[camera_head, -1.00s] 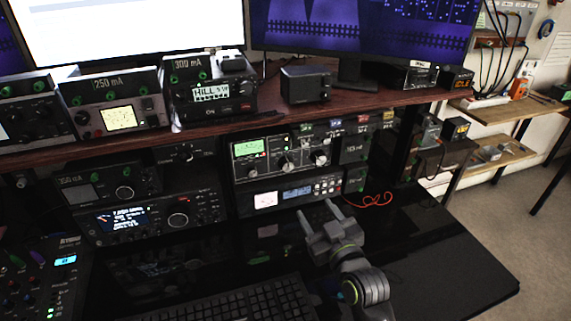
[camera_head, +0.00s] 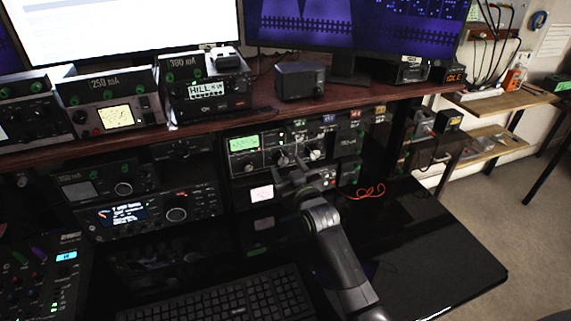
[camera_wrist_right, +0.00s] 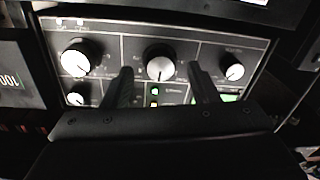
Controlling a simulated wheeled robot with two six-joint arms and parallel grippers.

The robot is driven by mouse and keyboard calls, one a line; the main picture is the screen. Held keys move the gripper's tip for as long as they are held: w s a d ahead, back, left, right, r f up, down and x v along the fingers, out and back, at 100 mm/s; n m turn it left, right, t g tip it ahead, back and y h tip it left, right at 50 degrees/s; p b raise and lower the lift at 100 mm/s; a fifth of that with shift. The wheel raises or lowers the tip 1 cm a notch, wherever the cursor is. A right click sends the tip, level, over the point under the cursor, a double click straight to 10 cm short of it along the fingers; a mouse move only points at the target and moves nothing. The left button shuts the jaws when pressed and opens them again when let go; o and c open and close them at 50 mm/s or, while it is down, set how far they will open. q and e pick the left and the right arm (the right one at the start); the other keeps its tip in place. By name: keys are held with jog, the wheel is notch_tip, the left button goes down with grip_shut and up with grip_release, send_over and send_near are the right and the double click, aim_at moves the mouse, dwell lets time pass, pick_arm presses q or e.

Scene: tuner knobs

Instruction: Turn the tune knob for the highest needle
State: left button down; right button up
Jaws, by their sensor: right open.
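The tuner (camera_head: 240,165) is the grey-faced unit under the wooden shelf. It has a lit green meter (camera_head: 243,143) and several silver-faced knobs; the labels are too small to read, so I cannot tell by name which is the tune knob. My right gripper (camera_head: 290,165) is in front of the panel, open and empty. In the right wrist view its fingers (camera_wrist_right: 158,80) point at the panel on either side of the middle knob (camera_wrist_right: 159,64), without visible contact. The meter needle is too small to read. My left gripper is out of view.
Other large knobs sit left (camera_wrist_right: 78,58) and right (camera_wrist_right: 234,66) of the middle one in the wrist view. A keyboard (camera_head: 225,297) lies on the black desk. A red cable (camera_head: 370,191) lies right of the tuner. The desk's right part is clear.

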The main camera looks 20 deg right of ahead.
jog(key=shift+w+a, duration=0.1)
jog(key=shift+w, duration=0.75)
jog(key=c, duration=1)
jog(key=shift+r+m+p, duration=0.15)
jog(key=shift+m+p, duration=0.7)
jog(key=shift+m, duration=0.35)
jog(key=shift+m+p, duration=0.3)
jog(key=shift+m, duration=0.6)
jog(key=o, duration=1)
